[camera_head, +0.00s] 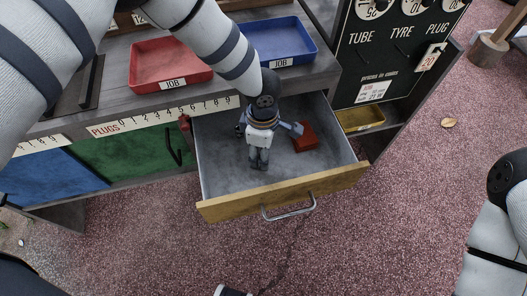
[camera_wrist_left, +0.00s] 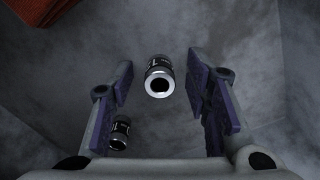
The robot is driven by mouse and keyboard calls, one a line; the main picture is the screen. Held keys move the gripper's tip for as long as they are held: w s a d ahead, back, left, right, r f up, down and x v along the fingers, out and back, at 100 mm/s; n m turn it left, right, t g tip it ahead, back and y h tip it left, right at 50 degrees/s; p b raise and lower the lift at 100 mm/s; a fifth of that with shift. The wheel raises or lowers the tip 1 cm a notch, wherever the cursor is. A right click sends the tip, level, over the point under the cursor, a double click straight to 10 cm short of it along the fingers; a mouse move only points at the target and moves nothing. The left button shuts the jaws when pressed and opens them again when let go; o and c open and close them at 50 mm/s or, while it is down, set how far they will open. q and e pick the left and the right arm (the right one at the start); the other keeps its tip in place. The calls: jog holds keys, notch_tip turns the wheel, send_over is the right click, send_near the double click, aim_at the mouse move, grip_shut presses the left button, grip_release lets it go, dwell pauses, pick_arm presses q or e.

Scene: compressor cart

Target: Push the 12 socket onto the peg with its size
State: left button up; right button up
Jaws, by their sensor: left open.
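My left gripper (camera_head: 259,165) reaches down into the open drawer in the head view, its fingers pointing at the drawer floor. In the left wrist view the gripper (camera_wrist_left: 161,78) is open. A dark socket with a bright metal ring end (camera_wrist_left: 159,77) shows between its two fingers, with a gap on both sides. A second dark socket (camera_wrist_left: 120,132) lies at the lower left, beside the left finger and partly hidden. I cannot read a size on either socket. In the head view the gripper hides the sockets. I cannot make out a peg. My right gripper is out of view.
The grey drawer has a wooden front (camera_head: 235,207) with a metal handle (camera_head: 289,208). A red block (camera_head: 305,137) lies in it, right of the gripper. Red (camera_head: 170,66) and blue (camera_head: 285,38) trays stand on the bench above. A black panel (camera_head: 395,48) stands at the right.

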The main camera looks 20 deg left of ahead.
pick_arm(q)
grip_shut()
